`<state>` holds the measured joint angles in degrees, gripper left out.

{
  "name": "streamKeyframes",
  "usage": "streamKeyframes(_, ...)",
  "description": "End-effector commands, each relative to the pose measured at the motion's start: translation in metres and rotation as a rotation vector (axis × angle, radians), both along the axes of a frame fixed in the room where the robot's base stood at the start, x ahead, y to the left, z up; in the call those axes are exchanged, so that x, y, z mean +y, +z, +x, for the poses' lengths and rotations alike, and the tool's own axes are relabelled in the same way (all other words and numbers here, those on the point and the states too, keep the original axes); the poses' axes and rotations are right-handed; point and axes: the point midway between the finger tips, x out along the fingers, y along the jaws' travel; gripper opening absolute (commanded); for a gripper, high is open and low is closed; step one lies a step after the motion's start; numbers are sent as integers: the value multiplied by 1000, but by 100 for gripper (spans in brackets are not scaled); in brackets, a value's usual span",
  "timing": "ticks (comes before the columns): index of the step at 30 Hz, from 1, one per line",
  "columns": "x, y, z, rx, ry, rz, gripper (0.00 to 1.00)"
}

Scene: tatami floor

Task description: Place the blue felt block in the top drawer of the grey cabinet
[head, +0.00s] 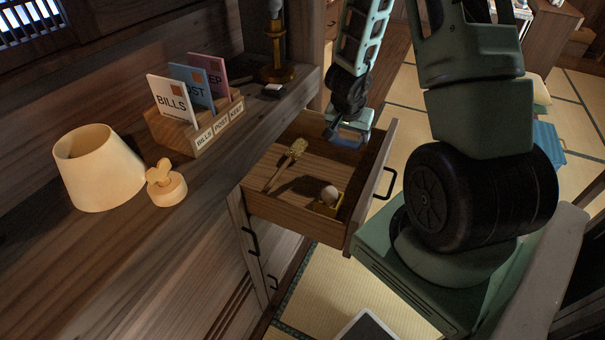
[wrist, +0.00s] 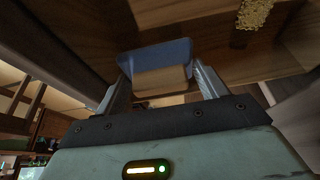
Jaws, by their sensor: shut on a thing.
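I cannot tell whether the block touches the drawer floor. The grey cabinet (head: 243,226) stands below the wooden counter. The drawer front with its black handle (head: 386,184) faces right.
In the drawer lie a wooden stick with a bristly head (head: 296,150) and a small yellow holder with a pale round thing (head: 329,195). A letter rack (head: 200,135), a cream lampshade (head: 97,168) and a wooden knob-topped piece (head: 166,185) stand on the counter. The drawer's middle has free room.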

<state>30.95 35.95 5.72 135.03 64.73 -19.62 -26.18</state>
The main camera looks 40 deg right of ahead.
Motion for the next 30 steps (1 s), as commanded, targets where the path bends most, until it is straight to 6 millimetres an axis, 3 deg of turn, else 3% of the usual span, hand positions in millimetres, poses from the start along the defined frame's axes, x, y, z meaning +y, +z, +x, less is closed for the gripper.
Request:
streamKeyframes(7,-2,-47,-3,3,-18,3,43)
streamKeyframes(14,-2,-65,-2,1,-14,1,43)
streamKeyframes(21,-2,-96,-2,1,-15,3,43)
streamKeyframes(30,-2,-99,-2,-1,-13,0,43)
